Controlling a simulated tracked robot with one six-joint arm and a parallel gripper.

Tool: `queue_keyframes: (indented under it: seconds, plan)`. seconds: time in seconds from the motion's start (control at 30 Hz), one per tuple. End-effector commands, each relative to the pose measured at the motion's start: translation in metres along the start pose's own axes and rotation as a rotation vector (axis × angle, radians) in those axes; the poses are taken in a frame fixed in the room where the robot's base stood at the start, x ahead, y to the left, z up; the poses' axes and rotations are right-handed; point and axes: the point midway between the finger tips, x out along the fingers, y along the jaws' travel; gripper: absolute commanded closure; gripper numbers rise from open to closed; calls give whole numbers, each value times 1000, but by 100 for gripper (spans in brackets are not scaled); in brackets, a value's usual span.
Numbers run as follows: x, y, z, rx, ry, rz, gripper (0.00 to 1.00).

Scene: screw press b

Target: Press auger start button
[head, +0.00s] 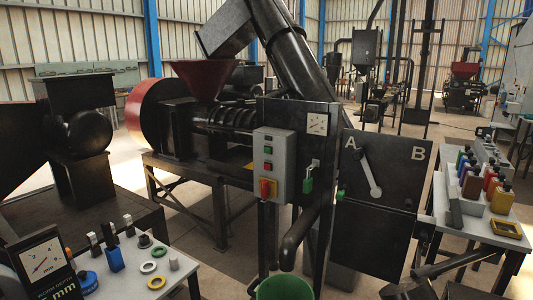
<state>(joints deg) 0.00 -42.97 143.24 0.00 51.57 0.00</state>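A grey control box (283,170) is mounted on the black panel near the picture's middle. Labels on the box are too small to read, so I cannot tell which button is named for the auger. Dark jointed parts at the bottom right look like my arm, apart from the control box. I cannot make out gripper fingers there.
A lever (370,174) sits between letters A and B on a black panel (378,225). A green padlock (308,184) hangs beside the control box. A green bucket (285,288) stands below a spout. Tables with small items stand at left (190,265) and right (470,228).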

Motion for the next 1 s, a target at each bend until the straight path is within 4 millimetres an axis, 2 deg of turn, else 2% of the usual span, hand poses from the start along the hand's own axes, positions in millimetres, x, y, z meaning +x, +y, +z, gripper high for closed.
queue_keyframes:
  seconds: [0.03, 0.33, 1.0]
  plan:
    - [0, 0, 0, 0, 0, 0, 80]
    - [0, 0, 0, 0, 0, 0, 100]
    - [0, 0, 0, 0, 0, 0, 100]
